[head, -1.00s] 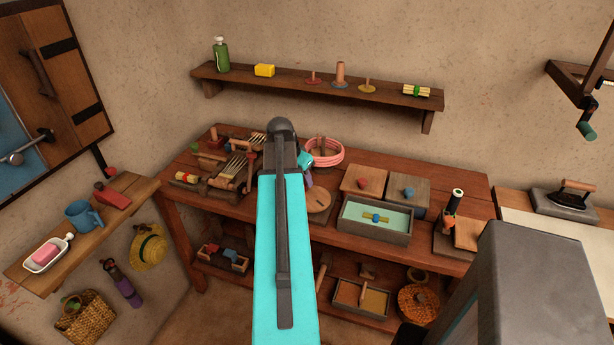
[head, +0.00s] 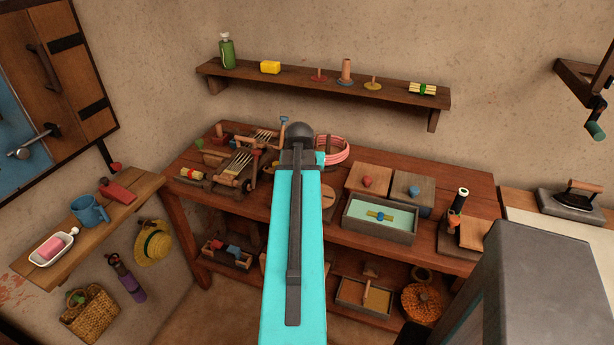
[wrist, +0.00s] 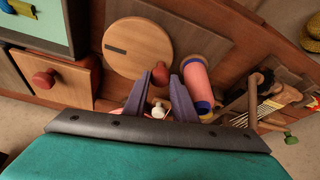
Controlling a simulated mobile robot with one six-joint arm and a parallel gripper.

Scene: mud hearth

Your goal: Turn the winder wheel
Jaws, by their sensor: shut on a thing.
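In the wrist view, the two purple fingers of my gripper (wrist: 161,82) are closed about a small red knob (wrist: 160,73). A pale round knob (wrist: 158,112) shows between the fingers, nearer the wrist. A round wooden disc (wrist: 138,47) with a dark slot lies just beyond the fingertips. I cannot tell which part is the winder wheel, as the wheel's form is partly hidden. My arm hides the gripper in the head view.
A wooden frame with pale strands (head: 240,163) stands left of my arm. A box with a pale green inside (head: 379,218) and lidded wooden boxes are to the right. A wall shelf (head: 320,84) with small items is above the bench.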

